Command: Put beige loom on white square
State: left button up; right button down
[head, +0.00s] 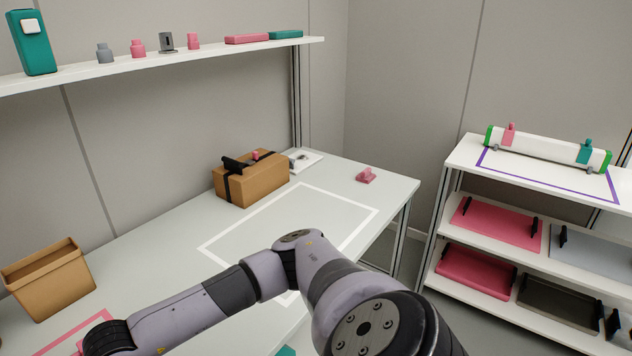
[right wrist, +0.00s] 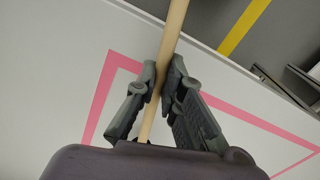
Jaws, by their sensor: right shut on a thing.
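A long beige rod, which I take for the beige loom (right wrist: 174,38), shows in the right wrist view. My right gripper (right wrist: 160,82) is shut on it, with a finger on either side. The rod runs up out of the frame, so its far end is hidden. The white square (head: 250,215) is an outline on the white table in the head view. My right arm crosses in front of its near part, and no object stands on its visible inside. In the head view my right gripper is out of frame at the lower left. My left gripper is not in view.
A pink outline (right wrist: 100,95) lies under my right gripper. A brown bin (head: 48,282) stands at the left. A strapped cardboard box (head: 268,185) stands behind the white square, and a pink item (head: 366,176) lies to its right. A shelf (head: 200,62) hangs above the table.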

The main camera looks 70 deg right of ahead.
aim_at(286, 215)
jog(key=l, duration=0.95)
jog(key=k+l, duration=0.15)
jog(key=l, duration=1.75)
jog(key=k, duration=0.05)
